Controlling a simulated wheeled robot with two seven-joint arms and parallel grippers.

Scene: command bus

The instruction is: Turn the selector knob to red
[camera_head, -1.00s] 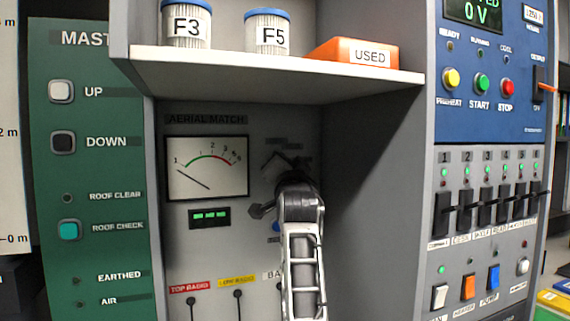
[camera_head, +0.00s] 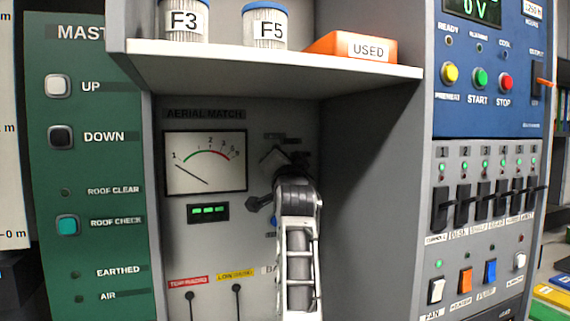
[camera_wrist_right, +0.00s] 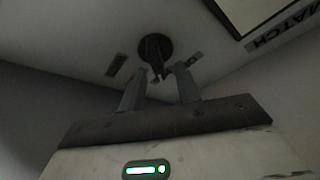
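The selector knob (camera_wrist_right: 154,46) is a dark round knob with a raised bar, on the grey panel ahead in the right wrist view. Small labels flank it, too dim to read. My right gripper (camera_wrist_right: 160,70) points at the knob with its two fingers apart, one tip on each side of the bar's near end. I cannot tell whether they touch it. In the head view my right wrist stands in front of the aerial match panel (camera_head: 221,256) and hides most of the knob area. My left gripper is in neither view.
A meter (camera_head: 205,163) with a green and red arc is left of my right wrist. A shelf (camera_head: 270,62) with two canisters and an orange box overhangs it. A grey side wall (camera_head: 375,190) closes the right side. Toggle levers (camera_head: 237,289) stand below.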

